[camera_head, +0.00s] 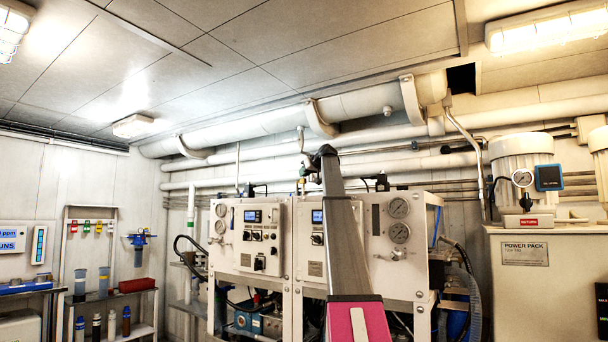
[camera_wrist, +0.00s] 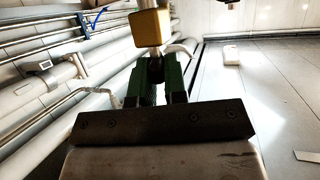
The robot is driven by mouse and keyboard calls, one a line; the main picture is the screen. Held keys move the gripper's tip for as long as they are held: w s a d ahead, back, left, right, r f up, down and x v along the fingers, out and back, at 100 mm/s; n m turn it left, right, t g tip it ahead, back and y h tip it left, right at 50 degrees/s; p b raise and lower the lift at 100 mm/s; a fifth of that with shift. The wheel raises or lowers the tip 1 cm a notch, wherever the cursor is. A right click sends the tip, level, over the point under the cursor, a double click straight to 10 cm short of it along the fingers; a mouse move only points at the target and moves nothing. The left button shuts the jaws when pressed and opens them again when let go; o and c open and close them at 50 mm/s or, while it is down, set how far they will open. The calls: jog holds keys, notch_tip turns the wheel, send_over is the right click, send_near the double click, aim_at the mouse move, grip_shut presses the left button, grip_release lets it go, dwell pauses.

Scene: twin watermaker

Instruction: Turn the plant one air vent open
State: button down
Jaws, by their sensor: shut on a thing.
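My gripper (camera_wrist: 157,66) shows in the wrist view with two green fingers. They are close together around the lower end of a pale stem (camera_wrist: 154,52). A yellow-orange block (camera_wrist: 152,28) sits on the stem just beyond the fingertips. I take the stem and block to be part of the air vent; the part between the fingers is mostly hidden. In the head view my arm rises in front of the white plant cabinets (camera_head: 274,236), and its end is near a thin upright pipe fitting (camera_head: 301,136) above them. The vent's open or closed position cannot be told.
Large white pipes (camera_head: 260,124) run along the wall under the ceiling. A power pack (camera_head: 525,252) with a motor stands at the right. A shelf with bottles (camera_head: 100,290) stands at the left. In the wrist view, pipes (camera_wrist: 45,90) lie close on the left.

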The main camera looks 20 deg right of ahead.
jog(key=shift+d+n+g+y, duration=0.1)
jog(key=shift+n+g+y, duration=0.3)
jog(key=shift+n+y, duration=0.4)
jog(key=shift+y, duration=0.3)
jog(key=c, duration=1.2)
grip_release()
jog(key=shift+o, duration=0.2)
